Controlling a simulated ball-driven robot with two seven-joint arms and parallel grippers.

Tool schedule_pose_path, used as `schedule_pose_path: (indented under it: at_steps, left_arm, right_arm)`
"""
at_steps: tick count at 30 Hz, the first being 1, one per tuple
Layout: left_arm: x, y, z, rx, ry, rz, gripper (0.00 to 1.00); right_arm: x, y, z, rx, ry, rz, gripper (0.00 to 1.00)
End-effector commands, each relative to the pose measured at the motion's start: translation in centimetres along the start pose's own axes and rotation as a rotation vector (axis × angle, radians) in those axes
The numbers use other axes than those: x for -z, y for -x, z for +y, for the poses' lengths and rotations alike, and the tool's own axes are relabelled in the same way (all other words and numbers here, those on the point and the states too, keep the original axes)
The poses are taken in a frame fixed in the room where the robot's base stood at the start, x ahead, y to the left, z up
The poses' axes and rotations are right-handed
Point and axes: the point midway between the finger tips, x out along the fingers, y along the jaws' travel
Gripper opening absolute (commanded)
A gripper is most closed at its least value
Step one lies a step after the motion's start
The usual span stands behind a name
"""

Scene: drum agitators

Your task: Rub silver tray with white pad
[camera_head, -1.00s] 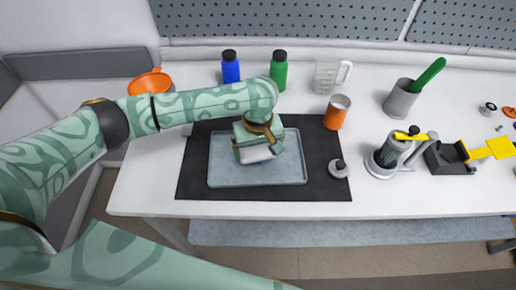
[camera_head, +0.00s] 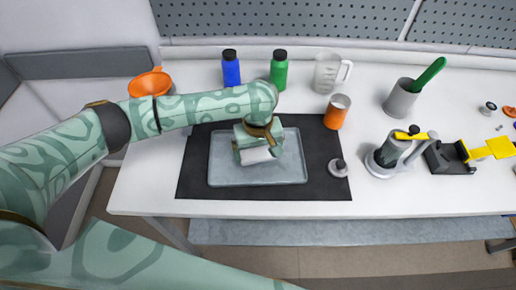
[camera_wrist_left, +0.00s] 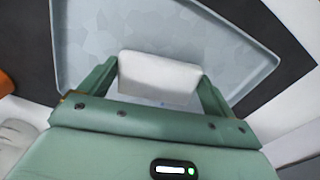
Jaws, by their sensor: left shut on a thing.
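The silver tray (camera_head: 285,172) lies flat on a black mat (camera_head: 325,185) on the white table. My left gripper (camera_head: 257,153) is over the middle of the tray and is shut on the white pad (camera_head: 258,156). In the left wrist view the pad (camera_wrist_left: 160,78) sits between the two green fingers of the gripper (camera_wrist_left: 160,85), with the tray surface (camera_wrist_left: 215,50) right under it. I cannot tell for certain whether the pad touches the tray. My right gripper does not show.
A grey knobbed weight (camera_head: 338,169) sits at the mat's right edge. An orange funnel (camera_head: 150,84) is at the back left.

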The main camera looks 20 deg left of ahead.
Motion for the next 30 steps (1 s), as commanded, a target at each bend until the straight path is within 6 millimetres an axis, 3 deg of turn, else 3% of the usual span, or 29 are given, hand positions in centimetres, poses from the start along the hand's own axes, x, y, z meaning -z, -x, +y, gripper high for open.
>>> schedule_pose_path:
  at_steps: [16, 30]
  left_arm:
    - [0.1, -0.9, 0.0, 0.000, 0.000, 0.001, 0.72]
    - [3.5, -0.7, 0.7, 0.000, 0.000, 0.000, 0.72]
  right_arm:
    - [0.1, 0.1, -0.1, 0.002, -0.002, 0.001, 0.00]
    - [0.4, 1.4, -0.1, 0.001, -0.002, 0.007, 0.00]
